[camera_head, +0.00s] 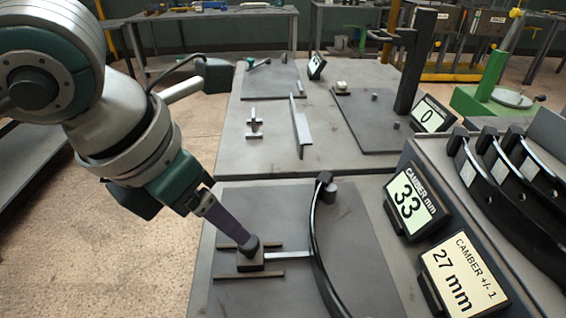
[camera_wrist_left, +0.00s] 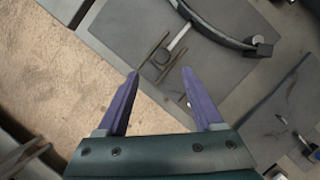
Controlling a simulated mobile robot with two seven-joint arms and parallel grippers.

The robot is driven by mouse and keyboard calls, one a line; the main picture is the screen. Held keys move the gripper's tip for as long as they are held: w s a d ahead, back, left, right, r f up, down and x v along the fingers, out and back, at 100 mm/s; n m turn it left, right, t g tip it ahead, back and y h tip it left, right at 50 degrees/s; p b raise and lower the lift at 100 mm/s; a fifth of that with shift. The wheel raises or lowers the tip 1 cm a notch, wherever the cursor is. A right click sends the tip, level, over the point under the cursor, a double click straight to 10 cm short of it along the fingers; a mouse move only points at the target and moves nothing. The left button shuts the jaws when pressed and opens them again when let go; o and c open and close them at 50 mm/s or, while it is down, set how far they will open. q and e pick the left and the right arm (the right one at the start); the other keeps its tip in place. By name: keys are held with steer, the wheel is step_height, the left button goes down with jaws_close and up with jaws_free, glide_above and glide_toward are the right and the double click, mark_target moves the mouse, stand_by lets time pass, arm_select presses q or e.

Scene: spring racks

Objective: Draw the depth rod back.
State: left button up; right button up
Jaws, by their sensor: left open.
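The depth rod (camera_head: 288,254) is a pale bar. It runs from a small block with a dark knob (camera_head: 250,246) to the inner side of a curved black spring leaf (camera_head: 318,232), and its tip seems to touch the leaf. Two thin rails (camera_head: 247,274) flank the block. The rod (camera_wrist_left: 180,37), knob (camera_wrist_left: 161,56) and leaf (camera_wrist_left: 222,35) also show in the left wrist view. My left gripper (camera_head: 243,238) has its purple fingers at the knob in the head view. In the wrist view the gripper (camera_wrist_left: 159,72) is open, with the knob just beyond the fingertips, between their lines.
A camber display (camera_head: 410,202) reads 33 mm. A sign (camera_head: 463,278) says camber +/- 1, 27 mm. More black leaves (camera_head: 500,190) stand in a rack at right. Another display (camera_head: 433,115) on the farther plate reads 0. The dark plate (camera_head: 362,262) right of the leaf is clear.

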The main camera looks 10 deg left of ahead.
arm_select(q)
steer(key=b+x, duration=0.1)
steer(key=x, duration=0.7)
steer(key=shift+d, duration=0.15)
jaws_close()
stand_by(0.3)
stand_by(0.8)
